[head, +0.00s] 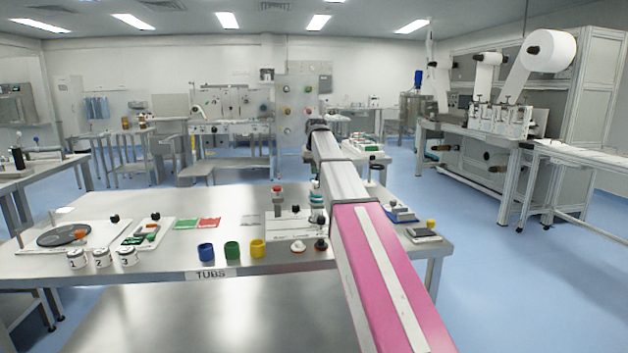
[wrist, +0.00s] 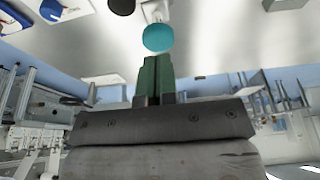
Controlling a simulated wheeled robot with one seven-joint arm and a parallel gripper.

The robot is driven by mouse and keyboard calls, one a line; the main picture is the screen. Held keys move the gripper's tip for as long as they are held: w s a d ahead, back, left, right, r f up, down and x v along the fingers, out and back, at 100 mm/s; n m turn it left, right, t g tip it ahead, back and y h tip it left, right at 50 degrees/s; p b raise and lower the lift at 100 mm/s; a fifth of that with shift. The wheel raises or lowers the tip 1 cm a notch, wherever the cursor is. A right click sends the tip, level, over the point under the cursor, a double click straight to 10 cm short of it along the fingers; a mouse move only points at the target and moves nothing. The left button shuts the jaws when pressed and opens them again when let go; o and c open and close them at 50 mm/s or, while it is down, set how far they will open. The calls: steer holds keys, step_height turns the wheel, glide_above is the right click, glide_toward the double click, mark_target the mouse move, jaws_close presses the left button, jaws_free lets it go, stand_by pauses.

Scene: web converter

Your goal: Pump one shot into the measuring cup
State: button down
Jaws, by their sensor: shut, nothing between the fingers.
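My gripper (wrist: 158,62) shows in the wrist view with its green fingers pressed together and nothing between them. A round teal disc (wrist: 158,38) is just beyond the fingertips, seemingly apart from them; whether it is a pump top I cannot tell. A dark round top (wrist: 121,5) is near it at the picture's edge. In the head view my arm reaches forward over the right part of the steel table and hides what is behind it. Teal rounded items (head: 316,200) show just left of the arm. I cannot pick out the measuring cup for certain in either view.
The steel table (head: 130,205) carries blue (head: 206,251), green (head: 232,250) and yellow (head: 258,249) tubs at its front edge. Numbered white jars (head: 101,257) and a dark disc plate (head: 63,236) stand left. A tray (head: 424,235) is right of my arm.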

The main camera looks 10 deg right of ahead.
steer(key=shift+f, duration=1.85)
steer(key=shift+r, duration=2)
step_height(320, 180, up, 6)
